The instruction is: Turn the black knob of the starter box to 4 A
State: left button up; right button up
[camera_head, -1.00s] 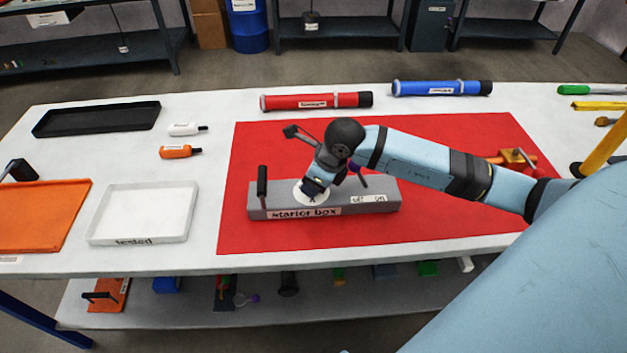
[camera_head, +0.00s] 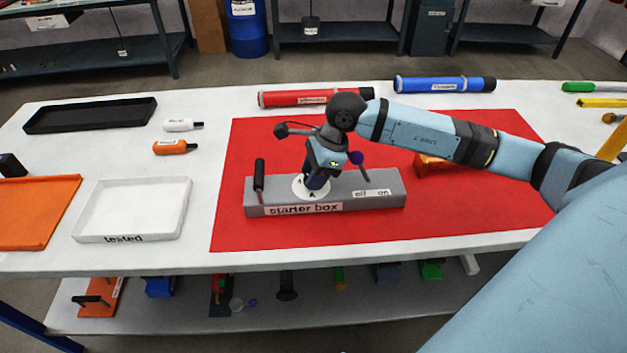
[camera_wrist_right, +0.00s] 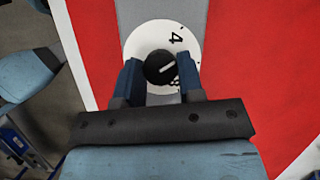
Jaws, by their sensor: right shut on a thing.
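The grey starter box (camera_head: 362,203) lies on the red mat, with its label on the front and "off" and "on" marks at its right. Its white dial (camera_head: 299,190) is partly hidden by my right gripper (camera_head: 315,186), which points down onto it. In the right wrist view the black knob (camera_wrist_right: 158,68) with a pale pointer line sits in the middle of the dial (camera_wrist_right: 184,38). The fingers of my right gripper (camera_wrist_right: 160,80) are shut on the knob from both sides. A "4" shows on the dial, and the pointer line slants toward its side. My left gripper is not in view.
A black upright handle (camera_head: 259,176) stands at the box's left end, and a purple-tipped lever (camera_head: 357,158) leans right of the gripper. A white "tested" tray (camera_head: 132,239) is to the left. Red (camera_head: 283,99) and blue (camera_head: 445,86) tubes lie behind the mat (camera_head: 240,238).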

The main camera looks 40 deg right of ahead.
jog(key=n+b, duration=0.1)
jog(key=n, duration=0.1)
jog(key=n+g+b, duration=0.1)
jog(key=n+b, duration=0.1)
jog(key=shift+w+n+g+y, duration=0.1)
jog(key=shift+n+g+y, duration=0.2)
dwell(0.3)
jog(key=o, duration=0.9)
jog(key=p+v, duration=0.1)
jog(key=v, duration=1.3)
jog(key=shift+w+a, duration=0.1)
jog(key=shift+w, duration=0.05)
jog(key=shift+f, duration=0.1)
